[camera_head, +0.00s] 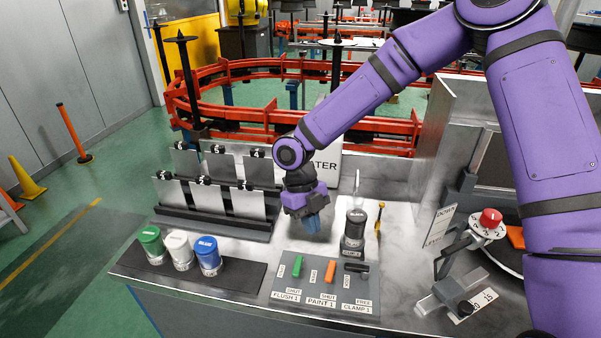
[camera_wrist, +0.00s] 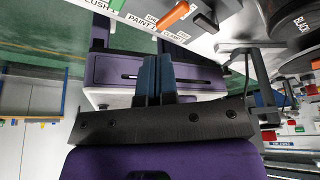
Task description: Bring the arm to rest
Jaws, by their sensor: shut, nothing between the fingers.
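My purple arm reaches in from the upper right of the head view. My gripper (camera_head: 312,222) hangs above the metal bench, pointing down, with blue fingers. It is shut and holds nothing. In the wrist view, the blue fingers of my gripper (camera_wrist: 158,75) are together with nothing between them. The black paint cup (camera_head: 355,227) stands to the right of my gripper, apart from it. The lever panel (camera_head: 315,297), with a green, an orange and a black lever, is in front of and below my gripper.
Green, white and blue cups (camera_head: 208,254) stand on a dark mat at the front left. A rack of grey plates (camera_head: 208,197) stands behind them. A red knob (camera_head: 490,219) and a clamp are at the right. An orange rail (camera_head: 240,70) loops behind the bench.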

